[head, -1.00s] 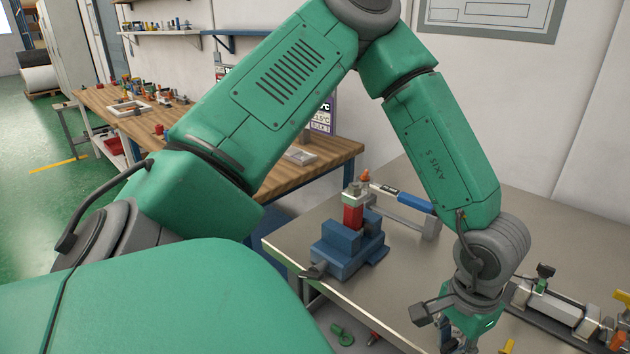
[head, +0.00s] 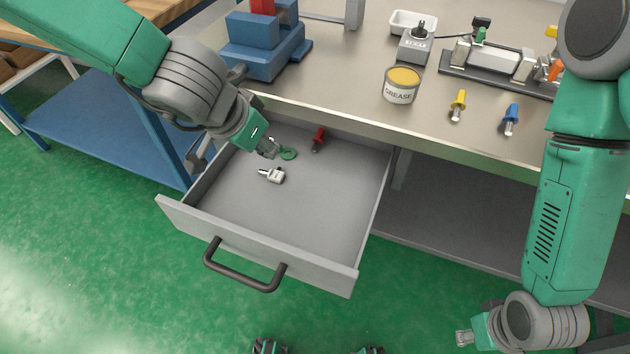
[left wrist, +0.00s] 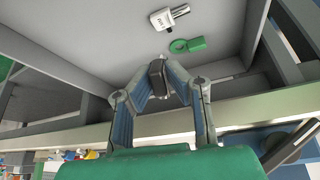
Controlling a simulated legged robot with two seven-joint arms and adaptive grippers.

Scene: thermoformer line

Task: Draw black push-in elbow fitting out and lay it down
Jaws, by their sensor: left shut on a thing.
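My left gripper (head: 268,150) is low over the back left of an open grey drawer (head: 330,215). In the left wrist view its two fingers (left wrist: 157,84) are closed together on a small dark piece (left wrist: 157,72). This looks like the black push-in elbow fitting, but its shape is mostly hidden by the fingers. In the head view the held piece is too small to make out. My right gripper (head: 464,338) is at the bottom right, away from the bench; its fingers are too small to judge.
The drawer holds a green ring-shaped piece (head: 288,153), a white fitting (head: 272,175) and a red-handled piece (head: 318,139), with bare floor in front. On the bench above stand a blue vise (head: 262,50), a grease tin (head: 401,86), and yellow (head: 458,105) and blue plugs (head: 511,118).

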